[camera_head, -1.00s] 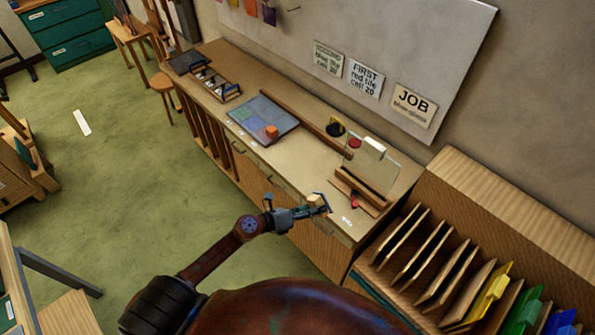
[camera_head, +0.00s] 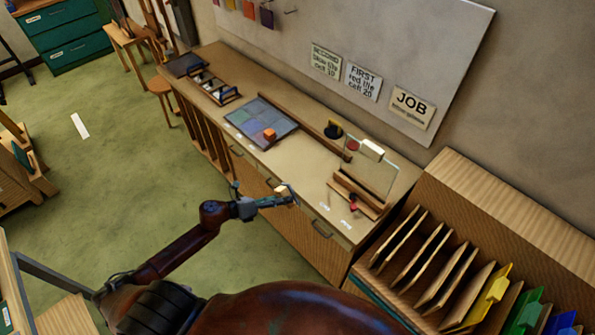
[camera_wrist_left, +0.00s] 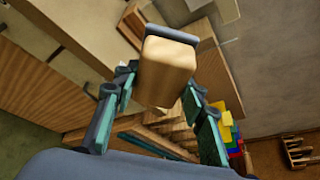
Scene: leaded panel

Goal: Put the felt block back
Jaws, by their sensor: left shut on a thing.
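My left gripper (camera_head: 287,196) is shut on a pale tan block with a dark grey-blue strip along its far end, which looks like the felt block (camera_head: 281,189). It holds the block at the front edge of the workbench (camera_head: 300,175), apart from the things on top. In the left wrist view the felt block (camera_wrist_left: 166,68) sits between the two fingers of the left gripper (camera_wrist_left: 160,92). My right gripper is not in view.
A clear glass pane (camera_head: 368,172) stands in a wooden holder at the bench's right end, with a white block (camera_head: 372,148) on its top edge. A panel (camera_head: 256,120) with an orange block (camera_head: 269,134) lies further left. A tool tray (camera_head: 214,87) stands beyond. The bench front is mostly clear.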

